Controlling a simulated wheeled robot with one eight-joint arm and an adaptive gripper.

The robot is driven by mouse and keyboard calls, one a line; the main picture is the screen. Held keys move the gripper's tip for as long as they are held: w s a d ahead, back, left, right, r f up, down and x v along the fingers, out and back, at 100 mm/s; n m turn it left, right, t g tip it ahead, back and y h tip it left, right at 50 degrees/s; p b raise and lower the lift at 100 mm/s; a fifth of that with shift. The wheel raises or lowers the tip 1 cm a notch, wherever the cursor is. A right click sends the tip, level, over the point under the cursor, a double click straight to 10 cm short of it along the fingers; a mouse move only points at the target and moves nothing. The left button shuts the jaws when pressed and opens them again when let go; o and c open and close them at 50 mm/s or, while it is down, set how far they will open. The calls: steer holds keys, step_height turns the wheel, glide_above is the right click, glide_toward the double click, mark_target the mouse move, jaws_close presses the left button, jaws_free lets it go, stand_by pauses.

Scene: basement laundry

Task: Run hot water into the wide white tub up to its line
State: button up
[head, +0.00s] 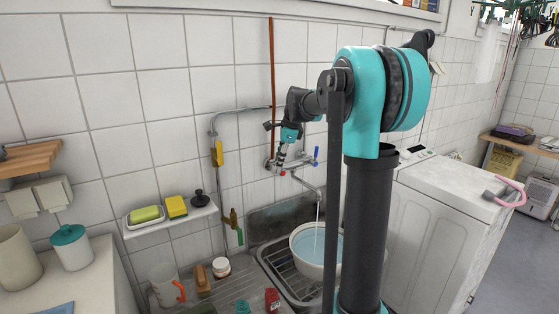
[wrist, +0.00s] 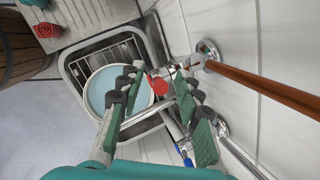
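The wide white tub (head: 297,254) stands in the sink, partly hidden behind my arm. Pale blue water (head: 318,240) lies in it, and a thin stream falls from the spout (head: 307,185). The tub also shows in the wrist view (wrist: 88,106); I cannot make out its line. The wall tap has a red handle (head: 283,173) and a blue handle (head: 316,156). My gripper (head: 281,158) is at the red side. In the wrist view, its fingers (wrist: 155,80) are apart, with the red handle (wrist: 159,86) between their tips. Contact is unclear.
The metal sink (head: 270,262) has a ribbed drainboard (head: 235,290) holding a mug (head: 164,284), a brush and small items. A shelf (head: 170,222) with sponges is on the wall at left. A white washing machine (head: 440,215) stands at right. A copper pipe (wrist: 265,87) runs near my gripper.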

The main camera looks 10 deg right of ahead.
steer(key=shift+r, duration=0.1)
steer(key=v, duration=1.1)
steer(key=shift+r, duration=0.4)
steer(key=shift+s+f, duration=0.1)
steer(key=shift+s, duration=0.05)
steer(key=shift+c, duration=0.7)
stand_by(1.6)
